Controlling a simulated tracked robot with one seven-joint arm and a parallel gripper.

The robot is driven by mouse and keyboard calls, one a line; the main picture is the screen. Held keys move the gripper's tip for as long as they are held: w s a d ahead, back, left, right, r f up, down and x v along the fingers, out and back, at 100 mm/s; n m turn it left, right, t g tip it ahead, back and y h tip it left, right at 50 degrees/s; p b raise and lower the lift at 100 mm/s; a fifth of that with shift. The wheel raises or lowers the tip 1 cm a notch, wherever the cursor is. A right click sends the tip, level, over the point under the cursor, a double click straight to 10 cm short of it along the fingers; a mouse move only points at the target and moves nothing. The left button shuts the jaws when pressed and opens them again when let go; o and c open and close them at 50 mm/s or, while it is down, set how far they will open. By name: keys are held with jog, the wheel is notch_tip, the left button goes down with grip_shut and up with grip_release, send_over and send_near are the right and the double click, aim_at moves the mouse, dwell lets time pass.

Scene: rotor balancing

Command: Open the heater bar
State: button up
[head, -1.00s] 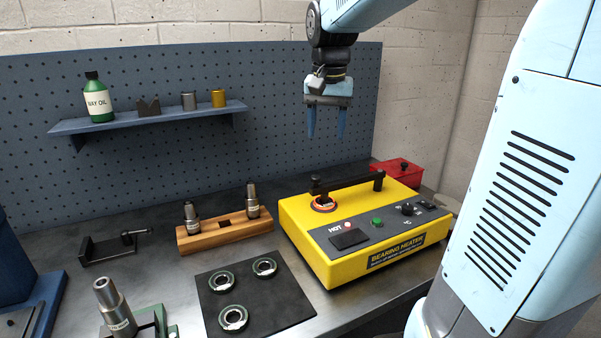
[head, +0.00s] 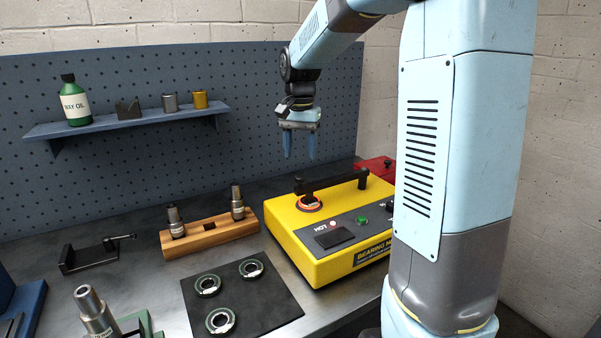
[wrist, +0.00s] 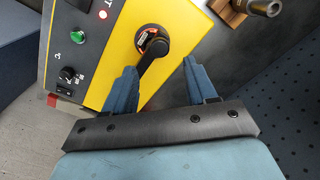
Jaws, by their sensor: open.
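The yellow bearing heater (head: 300,250) stands on the bench at the centre right of the head view, its right end hidden by my arm. Its black heater bar (head: 335,184) lies across the top between two posts. A ring with an orange edge (head: 309,203) sits around the left post. My gripper (head: 299,156) is open, empty and pointing down, above the heater's back left part and apart from the bar. In the wrist view the heater (wrist: 110,70) shows beyond my fingers, and the bar (wrist: 148,72) runs from its round end down between them, partly hidden by the gripper body.
A wooden block (head: 208,234) with two upright metal tools stands left of the heater. A dark mat (head: 240,300) with three bearing rings lies in front. A red box (head: 375,167) is behind the heater. A shelf (head: 130,122) with a bottle hangs on the pegboard.

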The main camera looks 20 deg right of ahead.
aim_at(300, 176)
notch_tip(300, 176, down, 7)
dwell(0.3)
grip_shut()
dwell(0.6)
